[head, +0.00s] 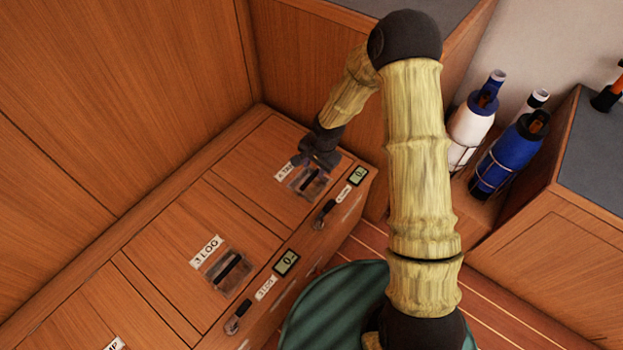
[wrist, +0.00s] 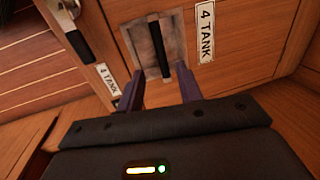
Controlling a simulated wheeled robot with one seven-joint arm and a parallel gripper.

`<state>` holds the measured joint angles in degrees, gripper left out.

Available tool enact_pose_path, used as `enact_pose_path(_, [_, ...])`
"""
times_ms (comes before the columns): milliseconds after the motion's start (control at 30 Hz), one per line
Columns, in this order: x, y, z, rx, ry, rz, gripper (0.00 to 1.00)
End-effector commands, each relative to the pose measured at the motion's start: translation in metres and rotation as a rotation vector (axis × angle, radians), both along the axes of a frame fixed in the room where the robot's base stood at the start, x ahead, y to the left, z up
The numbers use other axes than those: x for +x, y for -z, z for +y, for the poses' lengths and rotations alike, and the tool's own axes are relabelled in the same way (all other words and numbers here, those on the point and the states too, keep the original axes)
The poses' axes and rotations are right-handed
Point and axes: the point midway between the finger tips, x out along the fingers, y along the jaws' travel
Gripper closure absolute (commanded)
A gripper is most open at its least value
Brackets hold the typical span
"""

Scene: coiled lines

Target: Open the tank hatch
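The tank hatch (head: 258,160) is a wooden lid at the far end of the bench in the head view, and it lies flat and shut. Its label reads "4 TANK" (wrist: 205,32) in the wrist view. A square metal plate with a dark upright bar or slot, the hatch pull (wrist: 158,45), is set in the lid; it also shows in the head view (head: 309,183). My gripper (wrist: 158,76) is open, its two purple fingers apart on either side of the bar's lower end. I cannot tell whether they touch the plate. In the head view my gripper (head: 318,160) is right beside the pull.
A latch (head: 325,212) and a small display (head: 357,175) are on the bench front below the tank hatch. The "3 LOG" hatch (head: 190,240) with its own pull lies nearer. Wooden walls stand behind the bench. Bottles (head: 508,155) stand in racks at right.

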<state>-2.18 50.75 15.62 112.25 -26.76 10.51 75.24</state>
Motion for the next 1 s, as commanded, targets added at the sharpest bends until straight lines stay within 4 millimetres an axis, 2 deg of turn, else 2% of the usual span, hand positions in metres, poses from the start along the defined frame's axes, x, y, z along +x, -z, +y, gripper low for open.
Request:
enact_pose_path(33, [0.000, 0.013, 0.003, -0.001, -0.003, 0.001, 0.64])
enact_pose_path(100, [0.002, 0.025, 0.005, -0.001, -0.003, 0.002, 0.64])
enact_pose_path(333, [0.006, 0.058, 0.011, 0.000, -0.004, 0.002, 0.64])
enact_pose_path(500, [0.008, 0.065, 0.010, 0.000, 0.000, 0.000, 0.64])
enact_pose_path(733, [0.008, 0.065, 0.009, 0.000, 0.003, 0.000, 0.64])
enact_pose_path(767, [0.008, 0.065, 0.009, 0.000, 0.003, 0.000, 0.68])
enact_pose_path(933, [0.008, 0.065, 0.009, 0.000, 0.003, 0.000, 1.00])
enact_pose_path(1000, [0.008, 0.065, 0.009, -0.001, 0.002, 0.000, 1.00])
